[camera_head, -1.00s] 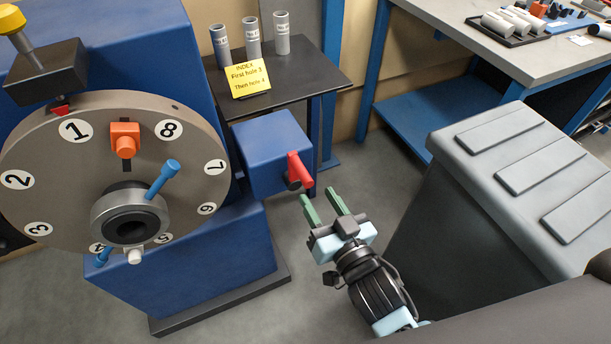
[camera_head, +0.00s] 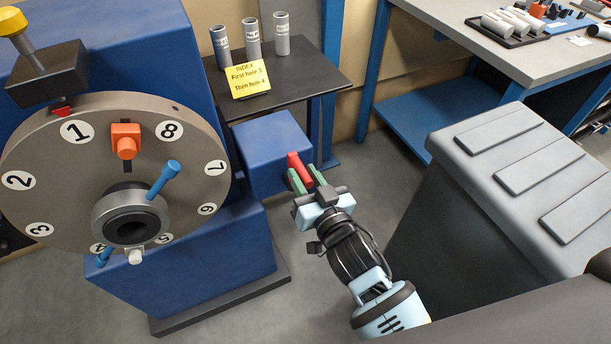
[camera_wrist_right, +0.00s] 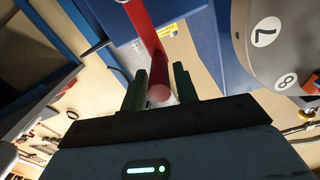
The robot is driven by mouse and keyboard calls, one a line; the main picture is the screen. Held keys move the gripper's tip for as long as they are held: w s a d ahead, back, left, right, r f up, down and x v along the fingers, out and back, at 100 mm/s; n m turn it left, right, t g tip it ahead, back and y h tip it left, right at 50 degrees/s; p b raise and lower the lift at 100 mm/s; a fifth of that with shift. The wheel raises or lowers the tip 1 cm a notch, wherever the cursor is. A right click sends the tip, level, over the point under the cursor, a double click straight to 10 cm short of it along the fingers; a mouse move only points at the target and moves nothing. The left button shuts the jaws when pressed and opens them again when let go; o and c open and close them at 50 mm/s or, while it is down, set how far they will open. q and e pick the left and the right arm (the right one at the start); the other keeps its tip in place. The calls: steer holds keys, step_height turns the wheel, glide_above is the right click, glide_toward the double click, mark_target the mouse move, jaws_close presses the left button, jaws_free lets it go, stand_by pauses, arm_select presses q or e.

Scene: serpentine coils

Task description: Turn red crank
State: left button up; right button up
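The red crank (camera_head: 300,167) sticks out from the front of a blue box beside the large numbered dial. In the right wrist view its red handle (camera_wrist_right: 160,92) lies between the two green fingers, with its round end facing the camera. My right gripper (camera_head: 307,179) is at the crank, with one finger on each side of the handle. Its fingers (camera_wrist_right: 160,84) look open in the right wrist view, with a gap seen beside the handle. My left gripper is not in view.
The numbered dial (camera_head: 60,190) with an orange block and blue handles stands left. A black side table (camera_head: 310,75) with grey tubes and a yellow note (camera_head: 249,78) is behind. A grey bin (camera_head: 520,190) stands right.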

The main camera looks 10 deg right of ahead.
jaws_close()
steer(key=shift+d, duration=0.1)
